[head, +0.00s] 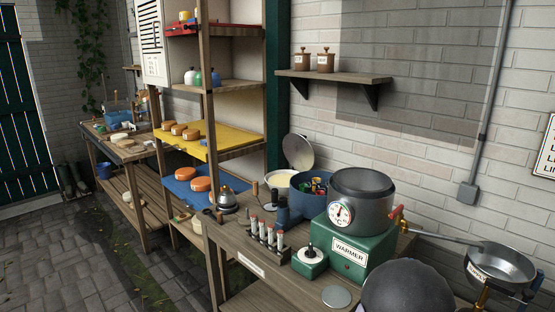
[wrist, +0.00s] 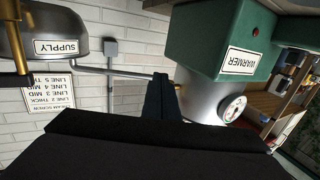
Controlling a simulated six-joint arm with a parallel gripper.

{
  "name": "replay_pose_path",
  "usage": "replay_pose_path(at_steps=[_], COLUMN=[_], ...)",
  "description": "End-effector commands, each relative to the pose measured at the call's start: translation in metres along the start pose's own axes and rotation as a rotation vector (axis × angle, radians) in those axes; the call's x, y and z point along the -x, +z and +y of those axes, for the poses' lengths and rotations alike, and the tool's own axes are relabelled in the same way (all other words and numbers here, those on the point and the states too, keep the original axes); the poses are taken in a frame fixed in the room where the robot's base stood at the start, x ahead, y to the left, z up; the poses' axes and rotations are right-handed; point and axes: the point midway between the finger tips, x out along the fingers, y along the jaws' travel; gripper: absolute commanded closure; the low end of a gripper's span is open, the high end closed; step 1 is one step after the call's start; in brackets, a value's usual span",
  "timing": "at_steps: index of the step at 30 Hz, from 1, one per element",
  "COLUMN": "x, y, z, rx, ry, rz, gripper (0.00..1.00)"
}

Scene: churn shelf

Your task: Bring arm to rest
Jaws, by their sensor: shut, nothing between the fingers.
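My gripper (wrist: 161,80) shows in the wrist view as dark fingers pointing up in the picture, shut and empty. The wrist view is upside down. Its fingers touch nothing that I can see, with the grey pot (wrist: 196,98) and the green warmer (wrist: 218,50) to their right. The metal supply pan (wrist: 62,28) is at the upper left. In the head view a dark grey rounded shape (head: 408,287) at the bottom right is probably part of my arm. My fingers are not visible there.
In the head view, the warmer (head: 361,258) carries the pot (head: 362,203) on the wooden bench. The supply pan (head: 500,262) stands to its right. A rack of tubes (head: 263,243), a blue tub (head: 308,205) and shelves with cheeses (head: 200,184) are to the left. Open paving lies at far left.

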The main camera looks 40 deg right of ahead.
Motion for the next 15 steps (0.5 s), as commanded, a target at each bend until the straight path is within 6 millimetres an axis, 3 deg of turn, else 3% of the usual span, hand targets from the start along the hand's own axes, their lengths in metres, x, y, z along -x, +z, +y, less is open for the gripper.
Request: replay_pose_path(at_steps=[1, 8, 11, 15], x=[-0.006, 0.006, 0.028, 0.077], y=[-0.001, 0.027, 0.039, 0.056], z=[-0.036, -0.156, -0.209, -0.276], rx=[0.010, 0.073, 0.117, 0.200], ry=[-0.049, -0.201, -0.278, -0.391], rz=[-0.057, -0.316, -0.436, -0.608], gripper=[1.00, 1.00, 1.00, 1.00])
